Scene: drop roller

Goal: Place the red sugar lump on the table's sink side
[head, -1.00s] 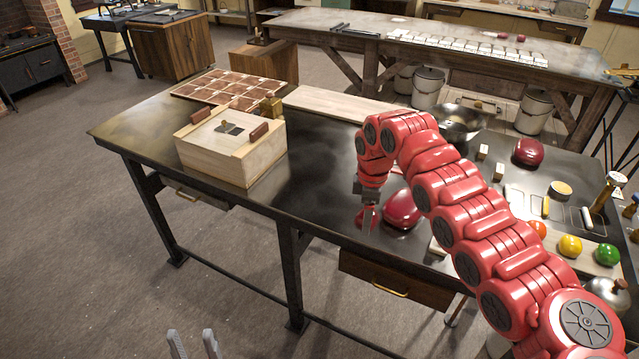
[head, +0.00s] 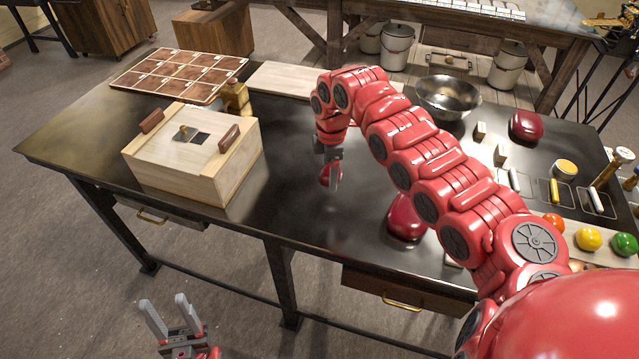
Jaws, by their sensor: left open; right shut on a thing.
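My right gripper (head: 329,168) points down over the middle of the dark table (head: 300,200), right of the wooden box. It is shut on a small red lump (head: 331,177), partly hidden by the fingers; I take it to be the red sugar lump. The lump seems just above the tabletop, but I cannot tell the exact gap. A larger red glossy mass (head: 405,220) lies on the table near the front edge, partly behind my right arm. My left gripper (head: 165,305) is open and empty, low in front of the table. I cannot make out a sink.
A pale wooden box (head: 190,160) stands on the left, before a brown tiled tray (head: 175,75) and a pale board (head: 290,78). A metal bowl (head: 448,97), another red mass (head: 526,126) and coloured balls (head: 588,238) are on the right. The middle is clear.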

